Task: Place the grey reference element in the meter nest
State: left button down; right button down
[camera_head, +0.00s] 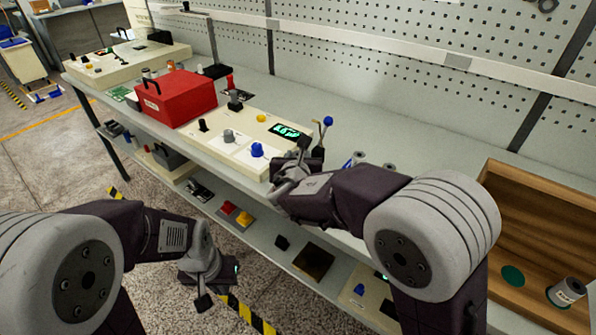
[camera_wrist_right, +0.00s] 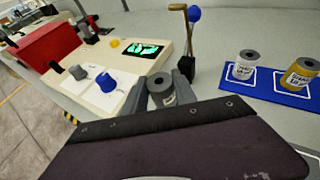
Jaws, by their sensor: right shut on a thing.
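The meter is a cream console (camera_head: 262,168) with a green-lit display (camera_head: 284,130), which also shows in the right wrist view (camera_wrist_right: 143,49). A grey capped element (camera_head: 229,136) stands on a white pad on it, beside a blue one (camera_head: 257,150). My right gripper (camera_wrist_right: 168,92) is shut on a grey hollow cylinder (camera_wrist_right: 160,84) with a pale label, just off the console's right end. Its lower part is hidden; I cannot tell whether it touches the bench. I cannot make out which fitting is the nest. My left gripper (camera_head: 216,287) is open and empty, low before the bench.
A red case (camera_head: 176,97) stands left of the meter. A lever with a blue ball (camera_wrist_right: 194,14) rises behind my right gripper. Two labelled spools stand on a blue mat (camera_wrist_right: 266,86) to the right. A wooden box (camera_head: 497,209) is at the far right.

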jog(key=shift+w+f+b, duration=0.15)
jog(key=shift+f+b, duration=0.65)
jog(key=shift+f, duration=1.25)
jog(key=shift+f, duration=0.1)
jog(key=c, duration=1)
grip_release()
jog(key=shift+r, duration=0.25)
jog(key=p+v, duration=0.1)
jog(key=v, duration=1.1)
jog(key=shift+p, duration=0.4)
jog(key=shift+d+f, duration=0.1)
jog(key=shift+f, duration=0.1)
